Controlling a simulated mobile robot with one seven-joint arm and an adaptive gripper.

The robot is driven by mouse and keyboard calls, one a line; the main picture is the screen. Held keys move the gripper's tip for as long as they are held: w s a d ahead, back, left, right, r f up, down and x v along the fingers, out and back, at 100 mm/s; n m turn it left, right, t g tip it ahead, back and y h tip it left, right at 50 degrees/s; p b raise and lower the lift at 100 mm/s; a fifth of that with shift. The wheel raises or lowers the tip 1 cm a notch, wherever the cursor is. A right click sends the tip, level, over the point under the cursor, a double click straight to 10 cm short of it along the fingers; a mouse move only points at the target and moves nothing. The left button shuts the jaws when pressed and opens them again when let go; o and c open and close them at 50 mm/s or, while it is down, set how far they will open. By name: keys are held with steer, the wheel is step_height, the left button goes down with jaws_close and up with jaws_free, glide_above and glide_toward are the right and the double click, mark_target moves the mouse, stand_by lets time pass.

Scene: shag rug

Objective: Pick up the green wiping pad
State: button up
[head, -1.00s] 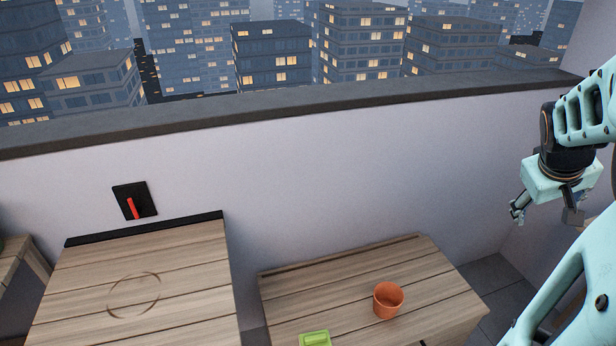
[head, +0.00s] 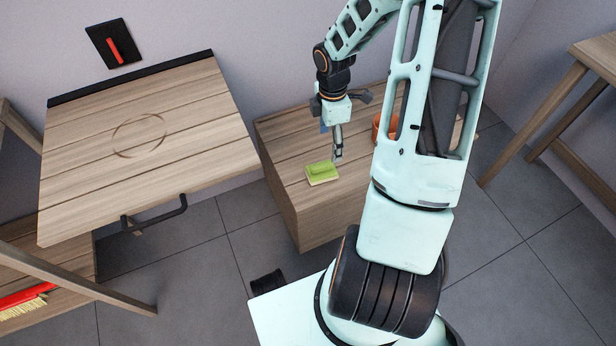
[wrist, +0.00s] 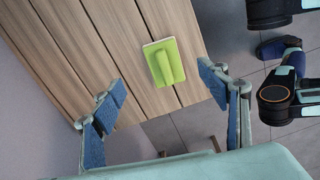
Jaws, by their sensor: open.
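The green wiping pad (head: 322,172) lies on the low wooden bench near its front edge. It has a raised green grip on a pale base. In the wrist view the pad (wrist: 164,62) lies on the planks, ahead of and between the two fingers. My gripper (head: 338,150) is above the bench, just behind and to the right of the pad in the head view. In the wrist view my gripper (wrist: 159,100) is open, its blue-lined fingers spread wide with nothing between them. It does not appear to touch the pad.
A terracotta pot (head: 379,127) stands on the bench (head: 285,150), partly hidden by my arm. A higher wooden table (head: 190,150) with a dark handle is at left. A red-and-yellow brush (head: 25,300) lies on a lower shelf. Another wooden table (head: 590,60) stands at right.

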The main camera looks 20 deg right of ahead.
mark_target(322, 165)
steer(key=shift+a+f, duration=0.35)
steer(key=shift+a, duration=0.3)
steer(key=shift+w+a+f, duration=0.1)
steer(key=shift+a+f, duration=0.1)
steer(key=shift+f, duration=0.1)
step_height(322, 165, down, 5)
steer(key=shift+f+b, duration=0.15)
steer(key=shift+b, duration=1.05)
step_height(322, 165, down, 5)
steer(key=b, duration=0.2)
steer(key=shift+a+b, duration=0.1)
steer(key=shift+b, duration=0.2)
steer(key=shift+c, duration=0.3)
steer(key=c, duration=1.2)
steer(key=shift+r, duration=0.2)
